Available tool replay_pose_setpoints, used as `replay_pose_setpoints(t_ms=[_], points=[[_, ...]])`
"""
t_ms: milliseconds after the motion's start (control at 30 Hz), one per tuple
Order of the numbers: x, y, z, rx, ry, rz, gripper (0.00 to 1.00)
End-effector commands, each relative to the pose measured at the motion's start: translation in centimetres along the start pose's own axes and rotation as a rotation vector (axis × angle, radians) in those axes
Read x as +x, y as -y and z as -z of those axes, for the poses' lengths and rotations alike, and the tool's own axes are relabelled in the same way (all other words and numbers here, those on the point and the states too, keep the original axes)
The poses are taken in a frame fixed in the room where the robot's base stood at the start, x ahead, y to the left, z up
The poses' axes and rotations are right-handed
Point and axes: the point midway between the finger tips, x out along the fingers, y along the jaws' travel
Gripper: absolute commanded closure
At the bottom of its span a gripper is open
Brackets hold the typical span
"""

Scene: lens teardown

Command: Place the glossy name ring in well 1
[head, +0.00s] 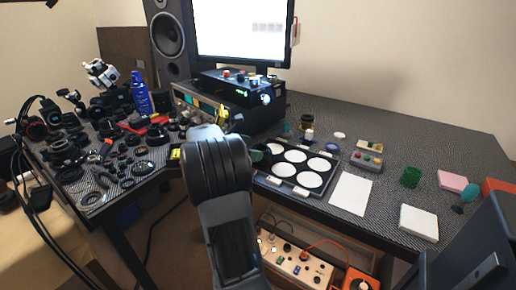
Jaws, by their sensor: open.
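A dark tray (289,186) with several round white wells lies on the right-hand table, just right of my arm. The wells that show look empty. I cannot read any well numbers, so I cannot tell which is well 1. Many black lens rings and barrels (127,158) lie on the left-hand table. They are too small to tell which is the glossy name ring, and my arm may hide some parts. My arm rises through the middle of the head view. Its end is hidden behind its own links, so I cannot make out my gripper.
A monitor (242,30), a speaker (170,42) and stacked electronics (240,88) stand behind. White paper (351,195), a button box (366,160) and a green cup (411,176) lie right of the tray.

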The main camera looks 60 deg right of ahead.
Motion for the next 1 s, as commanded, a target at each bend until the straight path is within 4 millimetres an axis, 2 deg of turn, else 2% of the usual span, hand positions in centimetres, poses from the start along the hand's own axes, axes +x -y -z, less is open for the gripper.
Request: replay_pose_setpoints(t_ms=[33,200,467,567,667,800,900,1000], points=[[-1.0,0.0,-0.2,0.000,0.000,-0.002,0.00],[-2.9,0.0,-0.1,0.001,0.000,-0.001,0.00],[-4.0,0.1,0.1,0.008,-0.008,-0.003,0.00],[-5.3,0.9,0.8,0.054,-0.064,-0.025,0.00],[-8.6,3.0,2.9,0.172,-0.209,-0.070,0.00],[-15.0,8.8,7.8,0.427,-0.554,-0.081,0.00],[-19.0,13.4,11.1,0.592,-0.798,-0.013,0.00],[-22.1,17.7,13.8,0.726,-1.003,0.098,0.00]])
